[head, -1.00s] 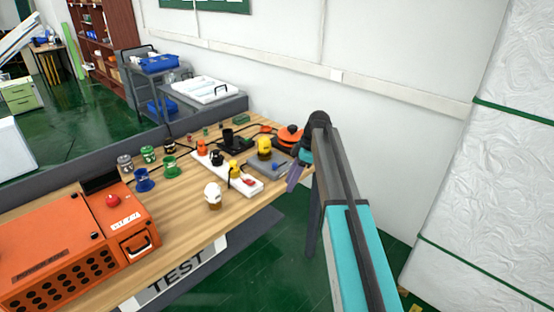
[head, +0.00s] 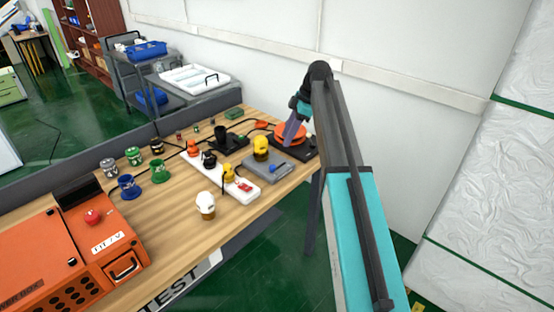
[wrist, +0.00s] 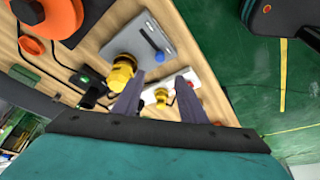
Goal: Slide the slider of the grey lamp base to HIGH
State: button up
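The grey lamp base (head: 260,172) lies flat near the table's right front edge. A yellow bulb-shaped part (head: 261,149) stands at its back left. Its blue slider knob (head: 273,169) sits on the top face, right of the middle. In the wrist view the grey base (wrist: 145,32), blue knob (wrist: 159,56) and yellow part (wrist: 121,72) show beyond the fingers. My gripper (head: 289,140) is above the orange disc, behind and right of the grey base. In the wrist view my gripper's (wrist: 162,78) fingers are apart with nothing between them. Slider markings are too small to read.
An orange disc (head: 284,130) on a black base (head: 308,151) stands behind the grey base. A white power strip (head: 241,194) lies to its left, and a white-topped bulb (head: 205,203) in front. An orange box (head: 40,265) fills the near left. The wall is close behind.

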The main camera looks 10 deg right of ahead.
jog(key=shift+d, duration=0.1)
jog(key=p, duration=0.4)
send_near(273, 166)
jog(key=shift+x, duration=4.05)
jog(key=shift+w, duration=0.1)
grip_shut()
